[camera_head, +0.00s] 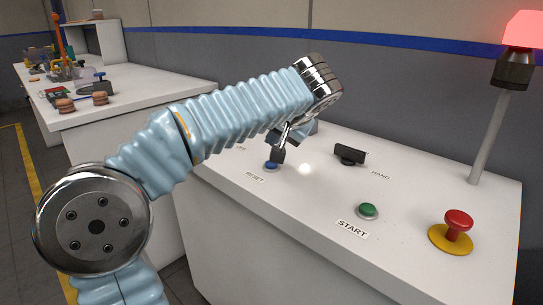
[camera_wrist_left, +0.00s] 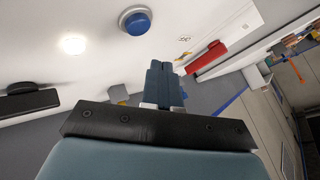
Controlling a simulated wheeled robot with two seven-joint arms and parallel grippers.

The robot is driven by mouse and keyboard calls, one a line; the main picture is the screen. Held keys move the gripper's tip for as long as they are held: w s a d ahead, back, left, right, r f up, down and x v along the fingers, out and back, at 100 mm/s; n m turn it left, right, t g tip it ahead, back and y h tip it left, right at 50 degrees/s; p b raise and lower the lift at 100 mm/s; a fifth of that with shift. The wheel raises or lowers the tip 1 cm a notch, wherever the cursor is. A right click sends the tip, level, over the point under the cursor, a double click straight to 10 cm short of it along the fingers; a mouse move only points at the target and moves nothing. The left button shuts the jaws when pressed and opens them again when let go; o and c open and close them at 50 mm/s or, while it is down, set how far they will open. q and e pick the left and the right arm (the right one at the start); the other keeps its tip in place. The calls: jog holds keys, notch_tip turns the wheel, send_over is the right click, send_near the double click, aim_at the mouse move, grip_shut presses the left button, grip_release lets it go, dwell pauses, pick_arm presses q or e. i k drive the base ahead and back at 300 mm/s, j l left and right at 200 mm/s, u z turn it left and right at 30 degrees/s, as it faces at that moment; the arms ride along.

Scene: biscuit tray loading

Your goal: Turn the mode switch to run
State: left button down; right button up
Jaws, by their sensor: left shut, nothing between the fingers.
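The mode switch (camera_head: 349,154) is a black bar-shaped knob on the white console top, with the HAND label (camera_head: 380,175) to its right. No run label is readable. The switch also seems to show at the left edge of the left wrist view (camera_wrist_left: 25,104). My left gripper (camera_head: 278,154) is shut and empty, pointing down just above the blue RESET button (camera_head: 271,166), left of the switch and apart from it. Its closed fingers (camera_wrist_left: 162,85) show in the left wrist view, where the blue button (camera_wrist_left: 136,20) lies beyond them. My right gripper is not in view.
A green START button (camera_head: 367,210) and a red emergency stop (camera_head: 458,224) are on the console's front right. A red-lit beacon (camera_head: 522,32) stands on a pole at right. A red handle (camera_wrist_left: 207,58) shows in the wrist view. A white table (camera_head: 130,82) holds biscuits at back left.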

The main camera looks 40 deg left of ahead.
aim_at(350, 156)
jog(key=k+j, duration=0.15)
jog(key=k, duration=0.85)
